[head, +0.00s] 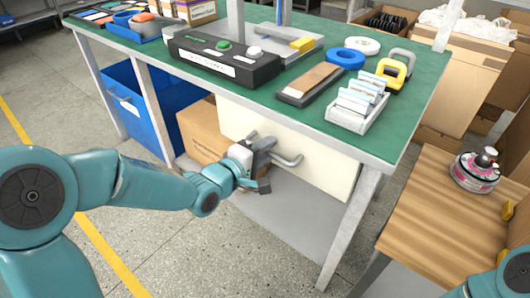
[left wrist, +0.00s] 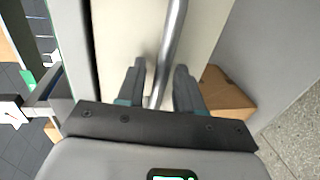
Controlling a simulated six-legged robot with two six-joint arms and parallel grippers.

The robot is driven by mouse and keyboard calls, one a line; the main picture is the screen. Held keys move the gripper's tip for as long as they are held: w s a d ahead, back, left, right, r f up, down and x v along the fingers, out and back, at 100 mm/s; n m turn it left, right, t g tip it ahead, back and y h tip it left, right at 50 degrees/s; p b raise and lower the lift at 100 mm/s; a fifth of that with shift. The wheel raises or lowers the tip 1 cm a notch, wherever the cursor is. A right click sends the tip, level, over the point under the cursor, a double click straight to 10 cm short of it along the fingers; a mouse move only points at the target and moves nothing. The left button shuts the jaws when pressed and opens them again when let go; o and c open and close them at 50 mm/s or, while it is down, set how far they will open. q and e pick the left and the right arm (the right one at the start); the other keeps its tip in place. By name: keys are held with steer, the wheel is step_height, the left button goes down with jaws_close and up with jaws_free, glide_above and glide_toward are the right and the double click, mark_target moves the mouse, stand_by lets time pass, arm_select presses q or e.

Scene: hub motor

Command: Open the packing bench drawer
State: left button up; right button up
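The packing bench (head: 402,125) has a green top and a grey frame. Its drawer has a plain cream front (head: 325,158) below the top edge. The grey bar handle (head: 288,161) is on that front. My left gripper (head: 265,163) is at the handle. In the left wrist view the handle (left wrist: 172,40) runs between the two dark fingers of my left gripper (left wrist: 160,80), which stand apart on either side of it. I cannot tell whether a finger touches the bar. The drawer looks closed. My right gripper is out of view.
A blue bin (head: 140,110) and a cardboard box (head: 203,132) are under the bench. A black control box (head: 225,62), tape rolls (head: 345,59) and a small white rack (head: 357,108) are on top. A wooden table (head: 425,215) with a motor part (head: 475,172) stands at right.

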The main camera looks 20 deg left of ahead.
arm_select(q)
steer(key=shift+w, duration=0.1)
jaws_close()
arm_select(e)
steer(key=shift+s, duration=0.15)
